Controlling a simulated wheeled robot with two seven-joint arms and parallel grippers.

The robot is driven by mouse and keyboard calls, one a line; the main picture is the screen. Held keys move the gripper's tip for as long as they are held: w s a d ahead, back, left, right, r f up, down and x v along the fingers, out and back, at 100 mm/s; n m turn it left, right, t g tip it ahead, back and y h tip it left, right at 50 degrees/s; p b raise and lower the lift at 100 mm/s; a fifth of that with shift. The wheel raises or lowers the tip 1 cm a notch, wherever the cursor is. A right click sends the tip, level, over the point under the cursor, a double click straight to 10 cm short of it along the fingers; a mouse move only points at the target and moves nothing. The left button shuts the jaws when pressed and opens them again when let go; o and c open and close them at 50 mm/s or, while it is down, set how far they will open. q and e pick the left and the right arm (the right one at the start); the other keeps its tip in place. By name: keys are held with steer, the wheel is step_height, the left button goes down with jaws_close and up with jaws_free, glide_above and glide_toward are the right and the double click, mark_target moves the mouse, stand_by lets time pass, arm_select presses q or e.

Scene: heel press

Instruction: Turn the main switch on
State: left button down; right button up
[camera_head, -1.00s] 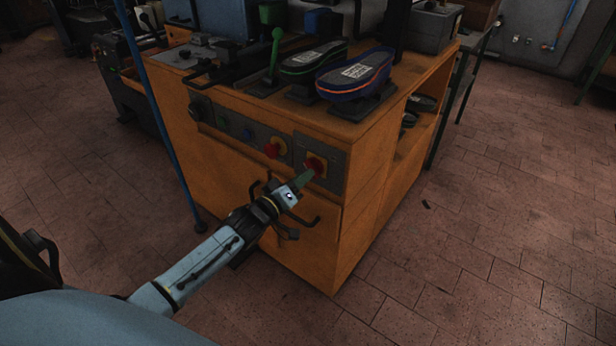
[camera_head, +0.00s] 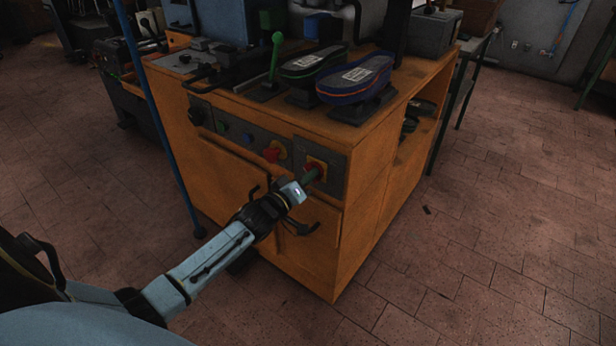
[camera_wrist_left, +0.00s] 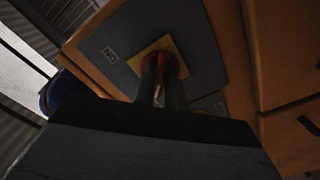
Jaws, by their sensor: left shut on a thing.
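The main switch is a red knob (camera_head: 319,167) on a yellow plate, at the right end of the orange cabinet's front panel. My left gripper (camera_head: 311,176) reaches up to it from the lower left and is shut on the knob. In the left wrist view the green fingers (camera_wrist_left: 163,92) lie on both sides of the red knob (camera_wrist_left: 163,62), over the yellow plate (camera_wrist_left: 176,44). An "ON" label (camera_wrist_left: 109,53) shows on the grey panel to the left of the knob. The fingers hide part of the knob, so its exact angle is hard to tell. My right gripper is not in view.
Black door handles (camera_head: 304,226) stick out below my left gripper. Shoe forms (camera_head: 354,78) stand on the cabinet top.

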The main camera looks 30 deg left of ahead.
arm_select(q)
steer(key=m+p, duration=0.4)
steer(key=m, duration=1.3)
steer(key=shift+m, duration=0.4)
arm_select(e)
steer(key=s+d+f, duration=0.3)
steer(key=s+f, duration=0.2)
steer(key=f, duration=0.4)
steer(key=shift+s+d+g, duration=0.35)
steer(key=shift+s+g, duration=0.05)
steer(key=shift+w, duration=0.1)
